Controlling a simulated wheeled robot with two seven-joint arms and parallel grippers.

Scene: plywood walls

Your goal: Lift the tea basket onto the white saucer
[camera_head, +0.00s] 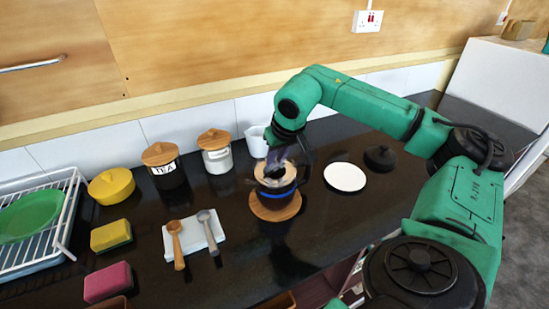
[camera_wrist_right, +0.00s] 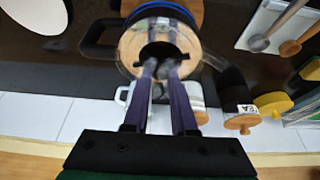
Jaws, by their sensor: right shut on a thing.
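My right gripper (camera_head: 279,163) points down into the top of a glass teapot (camera_head: 276,184) with a blue band, which stands on a round wooden mat (camera_head: 275,211). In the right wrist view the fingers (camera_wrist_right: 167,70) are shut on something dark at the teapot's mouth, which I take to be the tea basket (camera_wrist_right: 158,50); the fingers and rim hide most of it. The white saucer (camera_head: 345,177) lies empty on the black counter to the right of the teapot, and part of it shows in the right wrist view (camera_wrist_right: 37,14). My left gripper is not in view.
A black lid (camera_head: 380,157) lies beyond the saucer. A tea jar (camera_head: 164,167), another jar (camera_head: 216,151) and a white cup (camera_head: 257,141) stand along the wall. A rest with two spoons (camera_head: 194,237) lies left of the teapot. The counter before the saucer is clear.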

